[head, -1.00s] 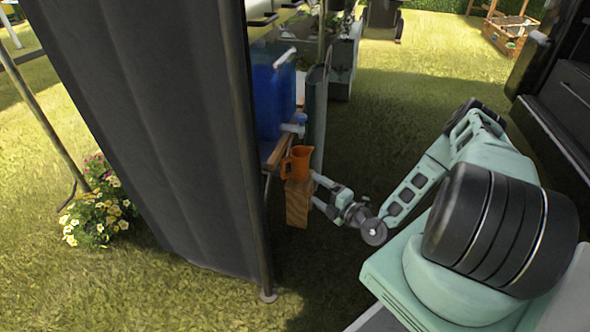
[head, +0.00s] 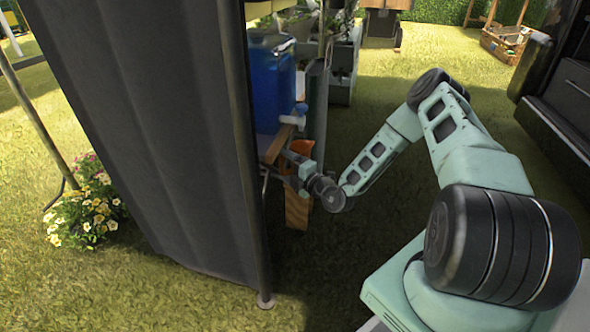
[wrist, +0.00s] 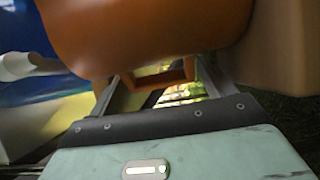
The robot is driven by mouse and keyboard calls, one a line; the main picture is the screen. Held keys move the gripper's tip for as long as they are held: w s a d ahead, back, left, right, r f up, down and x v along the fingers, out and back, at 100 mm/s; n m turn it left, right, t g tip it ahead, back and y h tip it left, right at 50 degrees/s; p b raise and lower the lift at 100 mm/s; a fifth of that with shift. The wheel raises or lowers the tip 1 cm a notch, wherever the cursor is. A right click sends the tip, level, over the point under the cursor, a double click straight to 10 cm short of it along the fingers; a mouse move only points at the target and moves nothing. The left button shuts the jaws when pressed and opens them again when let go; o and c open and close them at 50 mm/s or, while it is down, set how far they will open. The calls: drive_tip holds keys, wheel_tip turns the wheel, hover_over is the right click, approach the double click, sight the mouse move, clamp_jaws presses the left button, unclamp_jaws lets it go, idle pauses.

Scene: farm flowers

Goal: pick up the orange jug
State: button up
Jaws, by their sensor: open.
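The orange jug (head: 304,147) is at the side of the wooden table, mostly hidden behind my gripper (head: 284,170) in the head view. In the wrist view the jug (wrist: 150,30) fills the top, very close. Its squared handle (wrist: 150,85) lies between the two fingers of my gripper (wrist: 158,88). The fingers are open, one on each side of the handle. I cannot tell whether either finger touches it.
A blue water container (head: 272,85) with a white tap stands on the table behind the jug. A dark curtain and pole (head: 253,160) stand close on the left.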

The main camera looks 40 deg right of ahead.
drive_tip(key=shift+w+a+b, duration=0.2)
drive_tip(key=shift+w+b, duration=0.3)
drive_tip(key=shift+w, duration=0.75)
drive_tip(key=shift+c, duration=0.3)
drive_tip(key=c, duration=1.1)
drive_tip(key=shift+o, duration=0.2)
drive_tip(key=shift+r+p, duration=0.25)
drive_tip(key=shift+p, duration=0.25)
drive_tip(key=s+d+p, duration=0.2)
drive_tip(key=s+p, duration=0.6)
drive_tip(key=s, duration=0.9)
drive_tip(key=shift+s+d+p, duration=0.35)
drive_tip(key=shift+d, duration=0.05)
drive_tip(key=shift+r, duration=0.1)
